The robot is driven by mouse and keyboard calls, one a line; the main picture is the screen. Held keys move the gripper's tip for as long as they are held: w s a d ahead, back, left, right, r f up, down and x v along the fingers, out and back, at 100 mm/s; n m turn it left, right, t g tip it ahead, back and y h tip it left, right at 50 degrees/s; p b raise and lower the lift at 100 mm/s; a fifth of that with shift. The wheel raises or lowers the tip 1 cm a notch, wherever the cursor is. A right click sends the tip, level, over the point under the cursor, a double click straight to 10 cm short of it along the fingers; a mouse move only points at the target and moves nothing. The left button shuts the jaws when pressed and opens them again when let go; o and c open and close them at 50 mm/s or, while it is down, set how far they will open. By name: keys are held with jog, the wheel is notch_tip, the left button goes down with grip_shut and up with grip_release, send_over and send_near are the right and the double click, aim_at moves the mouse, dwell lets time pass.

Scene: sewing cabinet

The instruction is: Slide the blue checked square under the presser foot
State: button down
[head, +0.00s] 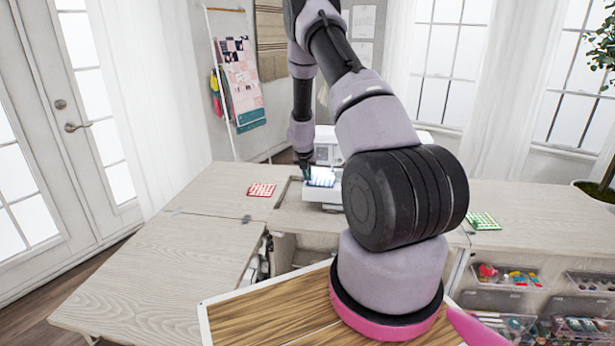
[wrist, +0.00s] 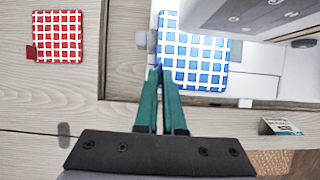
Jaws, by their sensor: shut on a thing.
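The blue checked square (wrist: 195,58) lies flat over the pale bed of the sewing machine in the wrist view. It also shows in the head view (head: 321,178), partly hidden by my arm. My gripper (wrist: 158,72) has its green fingers shut on the square at its left edge. In the head view my gripper (head: 305,170) is at the left side of the square. The white sewing machine (wrist: 270,14) overhangs at the upper right, to the right of the square. The presser foot cannot be made out in either view.
A red checked square (wrist: 57,37) lies on the wooden table to the left, also in the head view (head: 261,190). A green checked square (head: 483,220) lies on the right. The machine sits in a recess in the tabletop (head: 150,250).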

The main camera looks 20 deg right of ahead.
jog(key=shift+w+d, duration=0.1)
jog(key=shift+w+d, duration=0.35)
jog(key=shift+w, duration=0.2)
jog(key=c, duration=0.9)
grip_release()
jog(key=shift+c, duration=0.2)
jog(key=v, duration=1)
jog(key=shift+r, duration=0.35)
jog(key=shift+s+a, duration=0.1)
jog(key=shift+s, duration=0.05)
